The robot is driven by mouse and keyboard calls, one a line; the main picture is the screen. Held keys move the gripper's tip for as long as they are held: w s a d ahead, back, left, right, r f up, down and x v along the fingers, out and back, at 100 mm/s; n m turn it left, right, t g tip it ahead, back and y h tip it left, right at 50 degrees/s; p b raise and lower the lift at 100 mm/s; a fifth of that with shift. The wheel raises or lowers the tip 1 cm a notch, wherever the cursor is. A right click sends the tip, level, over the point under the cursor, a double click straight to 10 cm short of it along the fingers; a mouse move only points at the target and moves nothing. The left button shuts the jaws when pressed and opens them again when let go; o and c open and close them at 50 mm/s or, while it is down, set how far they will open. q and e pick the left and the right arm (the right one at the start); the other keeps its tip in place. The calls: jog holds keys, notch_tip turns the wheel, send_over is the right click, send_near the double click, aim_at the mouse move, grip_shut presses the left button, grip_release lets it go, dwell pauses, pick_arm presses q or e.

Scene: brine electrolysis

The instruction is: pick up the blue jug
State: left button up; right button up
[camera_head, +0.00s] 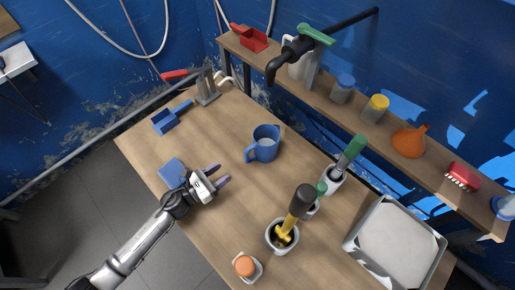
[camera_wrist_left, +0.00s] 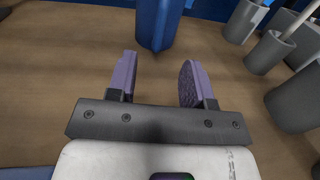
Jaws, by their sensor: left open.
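The blue jug (camera_head: 265,145) stands upright near the middle of the wooden table, its handle toward the lower left. My left gripper (camera_head: 219,177) is open and empty, to the lower left of the jug and apart from it. In the left wrist view, the gripper's purple fingers (camera_wrist_left: 156,82) are spread wide, and the lower part of a blue object, likely the jug (camera_wrist_left: 158,22), stands ahead between them, cut off by the top edge. My right gripper does not show.
A blue block-like item (camera_head: 172,172) lies just behind my left gripper. A blue scoop (camera_head: 170,118) is at the left. A grey pot with a dark-handled yellow tool (camera_head: 291,217) and a green-handled brush (camera_head: 350,152) stand at right. A metal tray (camera_head: 398,246) is lower right.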

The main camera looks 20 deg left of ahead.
aim_at(248, 154)
pick_arm(q)
jog(key=x, duration=1.1)
jog(key=shift+w+d+r+p, duration=0.1)
jog(key=shift+w+d+p, duration=0.1)
jog(key=shift+p, duration=0.1)
jog(key=shift+s, duration=0.1)
jog(key=shift+c, duration=0.2)
grip_shut()
